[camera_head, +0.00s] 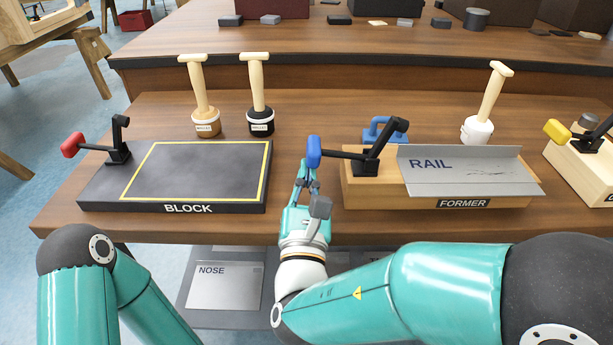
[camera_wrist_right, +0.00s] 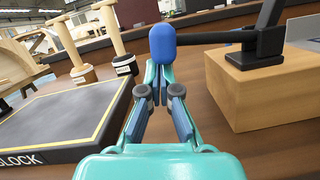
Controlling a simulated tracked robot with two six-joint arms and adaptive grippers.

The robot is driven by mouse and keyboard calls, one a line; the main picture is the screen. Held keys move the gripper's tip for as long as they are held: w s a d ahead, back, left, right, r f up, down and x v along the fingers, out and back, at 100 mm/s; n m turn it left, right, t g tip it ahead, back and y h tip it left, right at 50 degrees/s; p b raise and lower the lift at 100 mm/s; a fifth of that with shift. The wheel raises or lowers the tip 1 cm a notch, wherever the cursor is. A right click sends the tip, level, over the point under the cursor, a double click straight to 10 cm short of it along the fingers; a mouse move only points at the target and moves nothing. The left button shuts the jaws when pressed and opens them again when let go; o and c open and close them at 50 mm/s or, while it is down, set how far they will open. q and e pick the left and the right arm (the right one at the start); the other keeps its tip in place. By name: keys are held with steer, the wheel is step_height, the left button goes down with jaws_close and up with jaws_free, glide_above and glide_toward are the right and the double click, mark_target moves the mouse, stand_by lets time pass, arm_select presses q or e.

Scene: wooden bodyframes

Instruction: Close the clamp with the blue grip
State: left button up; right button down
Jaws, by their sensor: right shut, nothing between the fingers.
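The clamp with the blue grip (camera_head: 314,152) stands on the left end of the wooden former (camera_head: 440,202). Its black lever (camera_head: 343,155) reaches out level to the left, past the former's edge, and its black arm (camera_head: 390,138) slants up to the right, clear of the metal rail sheet (camera_head: 470,168). My right gripper (camera_head: 307,170) is just below and left of the blue grip, with its fingers together and empty. In the right wrist view the blue grip (camera_wrist_right: 163,44) is straight beyond the fingertips (camera_wrist_right: 157,68). I cannot tell whether they touch. My left gripper is out of the head view.
A dark block board (camera_head: 200,170) with a red-grip clamp (camera_head: 72,145) lies to the left. Mallets (camera_head: 205,122) stand behind it, and a white-headed mallet (camera_head: 478,130) stands behind the former. A yellow-grip clamp (camera_head: 557,132) is at the right. Bare wood lies between block and former.

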steer(key=shift+r+m, duration=0.35)
steer(key=shift+m, duration=0.05)
step_height(320, 180, up, 2)
steer(key=m+h+b, duration=0.1)
steer(key=m+b, duration=0.1)
steer(key=m, duration=0.1)
steer(key=d+r+m+g+h+b, duration=0.2)
steer(key=d+r+m+b, duration=0.3)
steer(key=r+m, duration=0.3)
steer(key=shift+d+m+g+b, duration=0.2)
steer(key=shift+m+g+b, duration=0.4)
steer(key=shift+m, duration=1.5)
steer(key=shift+r, duration=0.15)
